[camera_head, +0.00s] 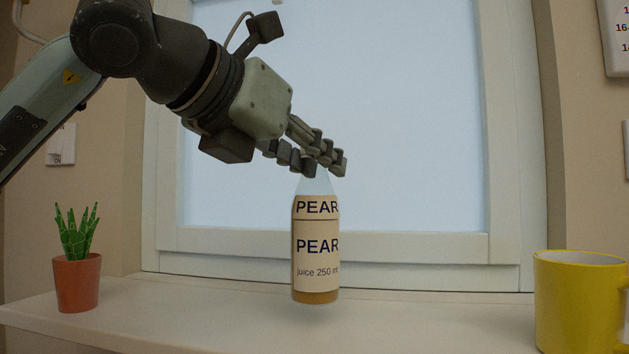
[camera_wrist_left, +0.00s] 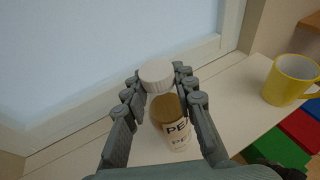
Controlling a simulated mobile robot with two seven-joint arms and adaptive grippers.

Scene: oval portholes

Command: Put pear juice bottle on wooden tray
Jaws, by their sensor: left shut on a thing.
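The pear juice bottle (camera_head: 316,250) has a cream label, amber juice and a clear neck. It hangs upright in the head view, its base a little above the sill or shelf. My left gripper (camera_head: 325,163) comes in from the upper left and is shut on the bottle's neck, hiding the cap. In the left wrist view the bottle (camera_wrist_left: 172,125) and its white cap (camera_wrist_left: 157,76) show between the fingers of my left gripper (camera_wrist_left: 160,92). My right gripper is in neither view. I cannot make out a wooden tray for certain.
A potted cactus-like plant (camera_head: 77,272) stands on the white shelf (camera_head: 210,318) at the left. A yellow mug (camera_head: 580,300) stands at the right, also in the left wrist view (camera_wrist_left: 290,80). A window is behind. Green (camera_wrist_left: 278,148) and red (camera_wrist_left: 301,130) things lie below the shelf edge.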

